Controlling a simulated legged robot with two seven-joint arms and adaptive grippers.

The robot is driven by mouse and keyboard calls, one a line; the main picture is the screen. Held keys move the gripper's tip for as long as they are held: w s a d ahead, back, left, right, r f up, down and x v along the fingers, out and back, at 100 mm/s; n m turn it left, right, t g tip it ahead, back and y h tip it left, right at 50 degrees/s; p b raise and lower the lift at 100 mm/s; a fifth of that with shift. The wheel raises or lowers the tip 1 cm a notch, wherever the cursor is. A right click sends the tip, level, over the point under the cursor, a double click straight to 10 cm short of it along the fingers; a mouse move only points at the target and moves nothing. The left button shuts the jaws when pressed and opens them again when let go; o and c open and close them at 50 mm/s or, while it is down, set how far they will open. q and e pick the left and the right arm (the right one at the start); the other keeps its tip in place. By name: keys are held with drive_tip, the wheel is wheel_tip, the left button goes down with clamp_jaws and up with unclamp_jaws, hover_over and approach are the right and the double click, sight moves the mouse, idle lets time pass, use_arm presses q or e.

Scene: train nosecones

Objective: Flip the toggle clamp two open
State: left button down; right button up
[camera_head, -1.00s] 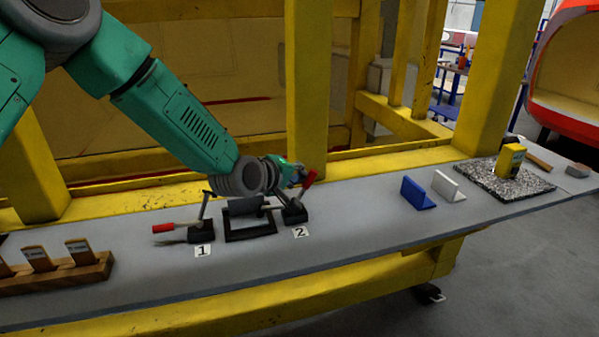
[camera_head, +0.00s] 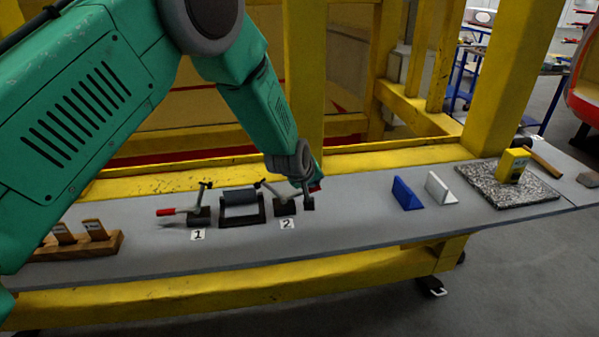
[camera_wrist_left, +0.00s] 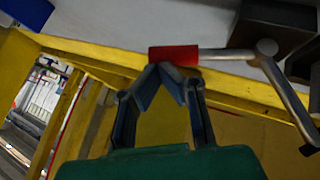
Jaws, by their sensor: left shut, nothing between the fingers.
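Toggle clamp two (camera_head: 284,207) stands on the grey bench to the right of the dark frame, behind label 2. Its clamp bar (camera_head: 268,189) tilts up to the left. Its red handle grip (camera_head: 317,187) points right, partly hidden behind my left gripper (camera_head: 308,201). In the left wrist view, my gripper's fingertips (camera_wrist_left: 164,67) are together with nothing between them. They are at the red grip (camera_wrist_left: 173,54), touching or nearly so. The metal lever (camera_wrist_left: 228,54) runs from the grip to the dark clamp base (camera_wrist_left: 274,27). My right gripper is not in view.
Toggle clamp one (camera_head: 199,214) stands left of the dark frame (camera_head: 240,213), its red handle lying left. A blue block (camera_head: 406,194) and a white block (camera_head: 438,188) stand farther right. A wooden holder (camera_head: 80,246) is at left. The bench between clamp two and the blue block is clear.

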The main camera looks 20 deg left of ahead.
sight(319, 189)
use_arm(q)
drive_tip(key=shift+w+a+f, duration=0.25)
drive_tip(key=shift+a+f, duration=0.1)
drive_tip(key=shift+f, duration=0.4)
drive_tip(key=shift+f+b, duration=0.5)
drive_tip(key=shift+d+f, duration=0.1)
drive_tip(key=shift+d, duration=0.4)
drive_tip(key=shift+w+d, duration=0.1)
drive_tip(key=shift+d, duration=0.4)
drive_tip(key=shift+a, duration=0.6)
drive_tip(key=shift+a+r+p, duration=0.15)
drive_tip(key=shift+r+p, duration=0.2)
drive_tip(key=shift+r, duration=0.2)
drive_tip(key=r+p, duration=0.1)
drive_tip(key=w+r+p, duration=0.1)
drive_tip(key=r, duration=0.1)
drive_tip(key=shift+a+r, duration=0.1)
drive_tip(key=shift+a, duration=0.05)
drive_tip(key=s+d+r+b, duration=0.1)
drive_tip(key=s+d+r, duration=0.2)
drive_tip(key=r, duration=0.5)
drive_tip(key=shift+s+d, duration=0.35)
drive_tip(key=shift+s, duration=0.55)
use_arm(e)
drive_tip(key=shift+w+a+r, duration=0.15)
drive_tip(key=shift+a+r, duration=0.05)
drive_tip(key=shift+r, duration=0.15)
